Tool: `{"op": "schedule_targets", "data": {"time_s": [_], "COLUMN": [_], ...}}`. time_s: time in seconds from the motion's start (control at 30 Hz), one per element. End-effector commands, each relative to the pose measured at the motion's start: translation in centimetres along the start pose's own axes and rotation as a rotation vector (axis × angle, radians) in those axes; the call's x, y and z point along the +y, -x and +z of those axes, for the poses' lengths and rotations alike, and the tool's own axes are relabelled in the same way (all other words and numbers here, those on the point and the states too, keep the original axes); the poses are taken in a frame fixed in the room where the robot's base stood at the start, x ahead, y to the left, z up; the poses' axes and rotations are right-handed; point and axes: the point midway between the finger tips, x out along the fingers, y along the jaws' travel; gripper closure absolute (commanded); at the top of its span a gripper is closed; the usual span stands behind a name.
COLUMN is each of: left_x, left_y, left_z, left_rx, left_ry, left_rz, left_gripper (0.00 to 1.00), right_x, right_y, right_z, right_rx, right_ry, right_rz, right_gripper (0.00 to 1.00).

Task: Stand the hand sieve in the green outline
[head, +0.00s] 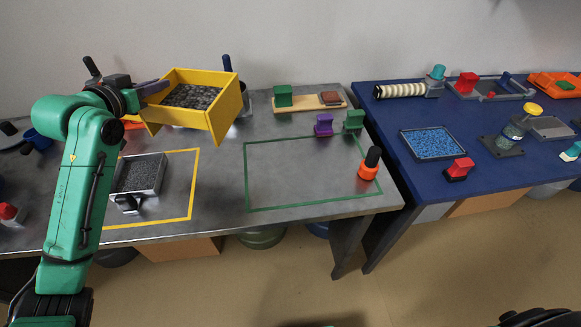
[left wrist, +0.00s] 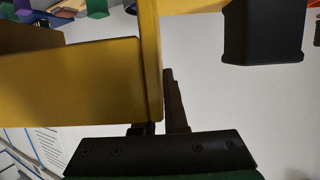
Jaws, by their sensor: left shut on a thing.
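The hand sieve looks to be the yellow open box (head: 218,112) with grey granules (head: 190,96) in it. It is raised above the back of the grey table, left of the green outline (head: 248,175), and looks slightly tilted. My left gripper (head: 152,88) is shut on its left side. In the left wrist view, yellow walls (left wrist: 70,85) of the sieve rise close above the gripper (left wrist: 160,125), with a black block (left wrist: 262,30) at upper right. The green outline lies flat on the table and its middle is bare. My right gripper is not recognisable.
An orange-based, black-topped stamp (head: 369,165) stands at the outline's right edge. Purple (head: 324,125) and green (head: 353,121) blocks stand at its back edge. A tray of grey granules (head: 138,175) stands within a yellow outline (head: 193,190). A blue table (head: 400,115) is at right.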

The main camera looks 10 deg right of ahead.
Motion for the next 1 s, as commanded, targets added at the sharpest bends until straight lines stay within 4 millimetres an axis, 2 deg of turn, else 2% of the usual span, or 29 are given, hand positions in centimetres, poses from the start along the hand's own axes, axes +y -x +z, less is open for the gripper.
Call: {"op": "schedule_targets", "data": {"time_s": [0.03, 0.2, 0.3, 0.4, 0.5, 0.57, 0.9, 1.0], "left_x": [3.2, 13.9, 18.9, 22.0, 23.4, 23.6, 23.5, 23.5], "left_y": [-1.1, -3.1, -3.3, -3.2, -3.1, -3.4, -6.5, -7.2], "left_z": [-0.7, -3.0, -3.9, -4.4, -4.4, -3.6, 6.8, 9.2], "left_rx": [0.008, 0.01, 0.007, 0.004, 0.002, -0.002, -0.005, -0.003], "left_ry": [-0.017, -0.076, -0.1, -0.116, -0.122, -0.121, -0.117, -0.119], "left_rz": [0.057, 0.238, 0.322, 0.374, 0.397, 0.401, 0.399, 0.399], "left_gripper": [1.0, 1.0, 1.0, 1.0, 1.0, 1.0, 1.0, 1.0], "right_x": [0.0, 0.0, 0.0, 0.0, 0.1, 0.1, 0.1, 0.2], "right_y": [-0.6, -1.3, -1.6, -1.8, -1.8, -1.8, -1.7, -1.7], "right_z": [0.1, 0.1, 0.2, 0.2, 0.2, 0.2, 0.2, 0.2], "right_rx": [0.0, 0.0, 0.0, 0.0, 0.0, 0.0, 0.0, 0.0], "right_ry": [0.0, 0.0, 0.0, 0.0, 0.0, 0.0, 0.001, 0.001], "right_rz": [0.0, 0.0, 0.001, 0.001, 0.001, 0.001, 0.002, 0.002], "right_gripper": [0.1, 0.1, 0.1, 0.1, 0.1, 0.1, 0.1, 0.1]}}
